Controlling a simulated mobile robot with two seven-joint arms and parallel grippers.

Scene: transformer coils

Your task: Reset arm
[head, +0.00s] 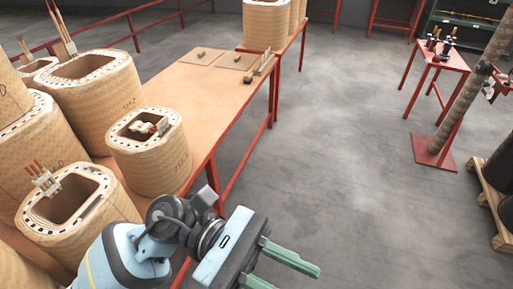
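My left arm comes in from the bottom left, and its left gripper (292,273) is over the grey floor, just right of the table's front edge. Its two green fingers are spread apart with nothing visible between them. The lower finger is partly cut off by the bottom of the view. My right gripper is not in view.
Tan wound coils (154,167) stand on the red-framed table (215,103) at left, close to my arm. A small red stand (443,56), a post (461,110) and a pallet (489,195) stand at right. The floor (330,130) between is clear.

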